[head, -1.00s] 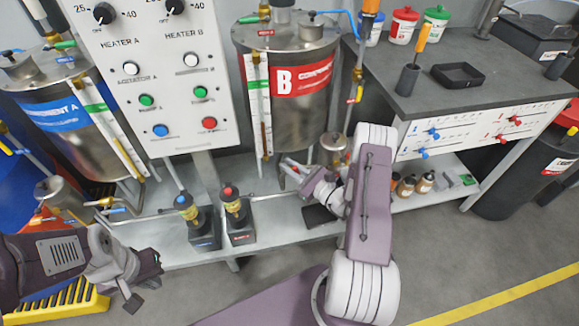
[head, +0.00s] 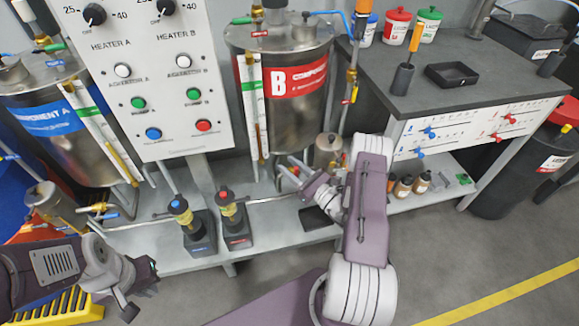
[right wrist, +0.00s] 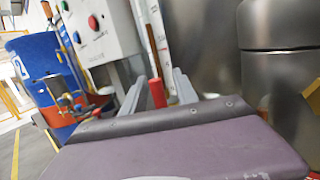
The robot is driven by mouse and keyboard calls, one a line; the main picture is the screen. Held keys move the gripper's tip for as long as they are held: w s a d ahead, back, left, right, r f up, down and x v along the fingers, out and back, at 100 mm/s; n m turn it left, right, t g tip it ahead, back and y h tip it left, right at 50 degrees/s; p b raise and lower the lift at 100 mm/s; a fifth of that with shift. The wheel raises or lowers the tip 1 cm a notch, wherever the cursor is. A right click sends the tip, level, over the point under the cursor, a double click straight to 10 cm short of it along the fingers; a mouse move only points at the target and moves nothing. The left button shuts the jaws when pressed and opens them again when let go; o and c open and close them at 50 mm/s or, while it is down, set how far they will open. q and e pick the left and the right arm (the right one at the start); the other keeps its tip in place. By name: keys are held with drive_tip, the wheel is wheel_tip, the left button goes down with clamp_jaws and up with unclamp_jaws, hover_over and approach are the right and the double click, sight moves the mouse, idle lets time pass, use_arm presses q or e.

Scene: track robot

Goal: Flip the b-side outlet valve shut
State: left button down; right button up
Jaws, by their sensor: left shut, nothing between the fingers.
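In the right wrist view, a red valve handle (right wrist: 157,93) stands upright between the two grey fingers of my right gripper (right wrist: 157,80). The fingers are apart, with gaps visible beside the handle; contact cannot be told. The valve body is hidden behind my wrist. My left gripper (head: 142,288) is shut and empty at the lower left, away from tank B.
Two pumps, blue-topped (head: 190,225) and red-topped (head: 232,215), stand on the low shelf (head: 270,222) left of my right gripper. A control panel (head: 150,80) is between tank B and tank A (head: 50,125). A small steel canister (head: 328,150) sits close to my right wrist.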

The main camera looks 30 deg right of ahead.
drive_tip(key=p+v, duration=0.1)
drive_tip(key=v, duration=0.8)
idle(0.3)
